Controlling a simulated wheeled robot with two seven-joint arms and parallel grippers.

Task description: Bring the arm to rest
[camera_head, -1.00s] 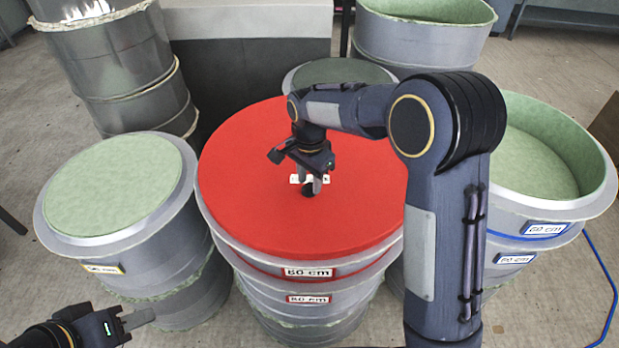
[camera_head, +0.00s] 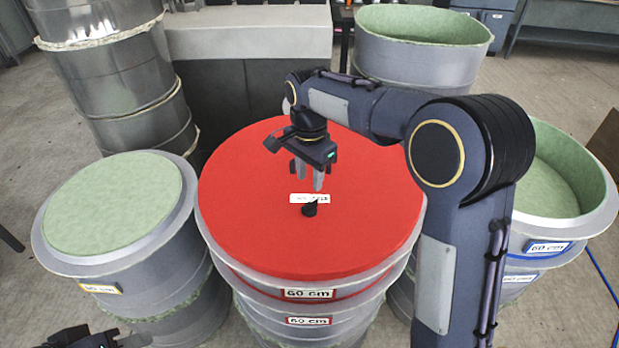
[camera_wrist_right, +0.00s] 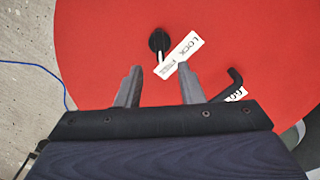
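My right gripper (camera_head: 309,182) hangs above the red round lid (camera_head: 250,215) of the middle mould. In the right wrist view its two grey fingers (camera_wrist_right: 158,95) are apart with nothing between them. A small black knob (camera_head: 309,209) stands on the lid just below the fingertips, clear of them. A white label (camera_head: 309,198) lies beside it; in the right wrist view it reads "LOCK FREE" (camera_wrist_right: 182,56). My left gripper (camera_head: 115,340) is cut off at the bottom left edge, so its fingers cannot be judged.
A green-topped mould (camera_head: 115,205) stands at left, an open green-lined mould (camera_head: 545,185) at right. A stacked drum (camera_head: 110,75) and another mould (camera_head: 420,45) stand behind. A bent black handle (camera_wrist_right: 235,78) shows in the right wrist view. A blue hose (camera_head: 605,275) lies on the right floor.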

